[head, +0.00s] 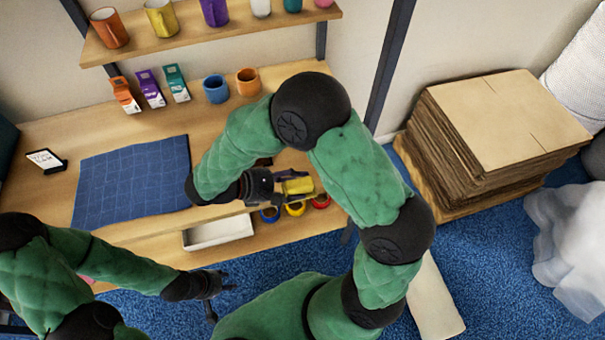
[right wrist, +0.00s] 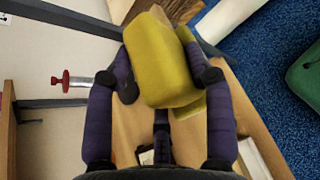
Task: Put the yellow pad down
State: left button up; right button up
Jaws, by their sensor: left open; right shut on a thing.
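The yellow pad (right wrist: 160,60) is held between the two fingers of my right gripper (right wrist: 168,75) in the right wrist view. It looks like a thick yellow block, tilted in the grip, above the wooden table. In the head view the yellow pad (head: 298,186) shows at the tip of my right gripper (head: 285,184), near the table's right front part. My left gripper (head: 220,292) is open and empty, low at the front left, apart from the table's things. My right arm hides part of the table behind it.
A blue quilted mat (head: 130,180) lies on the table (head: 60,130). Small cartons and a blue mug (head: 216,89) stand at the back. A white tray (head: 218,232) and several coloured rolls (head: 295,209) sit below the front edge. Flat cardboard (head: 500,115) is stacked at right.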

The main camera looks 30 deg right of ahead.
jog(key=w+d+f+b, duration=0.1)
jog(key=w+d+f, duration=0.1)
jog(key=w+f, duration=0.1)
jog(key=w+d+f+b, duration=0.1)
jog(key=w+d+f, duration=0.2)
jog(key=w, duration=0.1)
jog(key=w+d+f+b, duration=0.1)
jog(key=w+d+f, duration=0.2)
jog(key=shift+w+d+f, duration=0.1)
jog(key=shift+w+d, duration=0.05)
jog(key=shift+w, duration=0.1)
jog(key=shift+w+d+f+b, duration=0.15)
jog(key=shift+f+b, duration=0.2)
jog(key=shift+f, duration=0.55)
jog(key=shift+w+d+f+b, duration=0.15)
jog(key=shift+f+b, duration=0.15)
jog(key=shift+f, duration=0.6)
jog(key=shift+r, duration=0.1)
jog(key=o, duration=1)
